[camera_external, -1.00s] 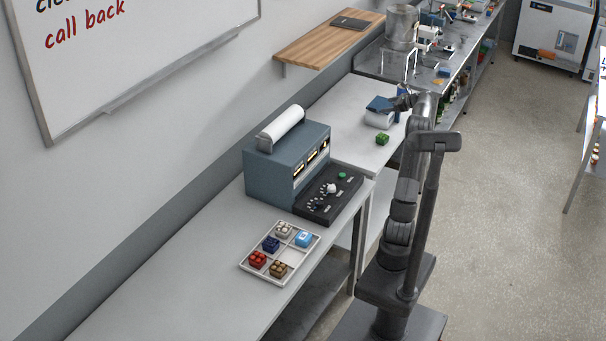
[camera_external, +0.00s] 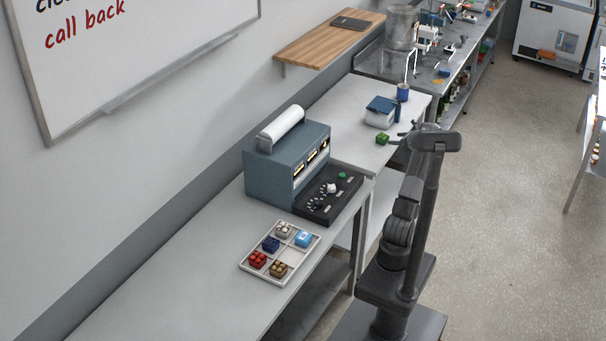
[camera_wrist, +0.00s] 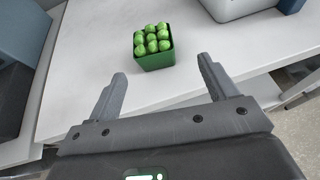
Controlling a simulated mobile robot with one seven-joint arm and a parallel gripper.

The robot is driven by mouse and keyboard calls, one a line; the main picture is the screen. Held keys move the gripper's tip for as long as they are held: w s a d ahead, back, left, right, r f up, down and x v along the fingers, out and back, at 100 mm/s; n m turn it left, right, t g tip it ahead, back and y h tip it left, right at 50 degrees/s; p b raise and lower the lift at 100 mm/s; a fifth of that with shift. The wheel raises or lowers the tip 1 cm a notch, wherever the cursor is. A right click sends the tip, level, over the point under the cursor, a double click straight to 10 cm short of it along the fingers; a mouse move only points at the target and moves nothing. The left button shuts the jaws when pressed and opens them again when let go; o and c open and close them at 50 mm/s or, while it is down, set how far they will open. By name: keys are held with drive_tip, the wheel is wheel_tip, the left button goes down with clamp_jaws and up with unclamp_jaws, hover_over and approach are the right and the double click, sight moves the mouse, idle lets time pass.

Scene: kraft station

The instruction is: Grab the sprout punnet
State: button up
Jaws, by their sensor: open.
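The sprout punnet (camera_wrist: 155,60) is a small dark green square tub filled with round bright green sprouts. It stands upright on the white table; in the external view the punnet (camera_external: 382,139) is near the table's front edge, in front of the blue-lidded white box. My gripper (camera_wrist: 162,75) is open and empty in the wrist view, its two fingers spread toward the punnet. The punnet lies just beyond and between the fingertips, apart from them. In the external view my gripper (camera_external: 393,139) is small and close beside the punnet on its right.
A white box with a blue lid (camera_external: 380,112) and a blue cup (camera_external: 403,92) stand behind the punnet. A blue-grey machine (camera_external: 287,165) stands to the left. A divided tray (camera_external: 265,279) of several small punnets lies on the nearer bench. The white table around the punnet is clear.

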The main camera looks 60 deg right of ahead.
sight(387, 139)
drive_tip(key=x, duration=0.4)
drive_tip(key=shift+w, duration=0.3)
drive_tip(key=x, duration=0.4)
drive_tip(key=shift+w+a+f, duration=0.1)
drive_tip(key=shift+a, duration=0.3)
drive_tip(key=shift+w+d+f, duration=0.1)
drive_tip(key=shift+w+f, duration=0.05)
drive_tip(key=shift+w, duration=0.15)
drive_tip(key=shift+c, duration=0.5)
drive_tip(key=c, duration=1)
drive_tip(key=shift+o, duration=0.2)
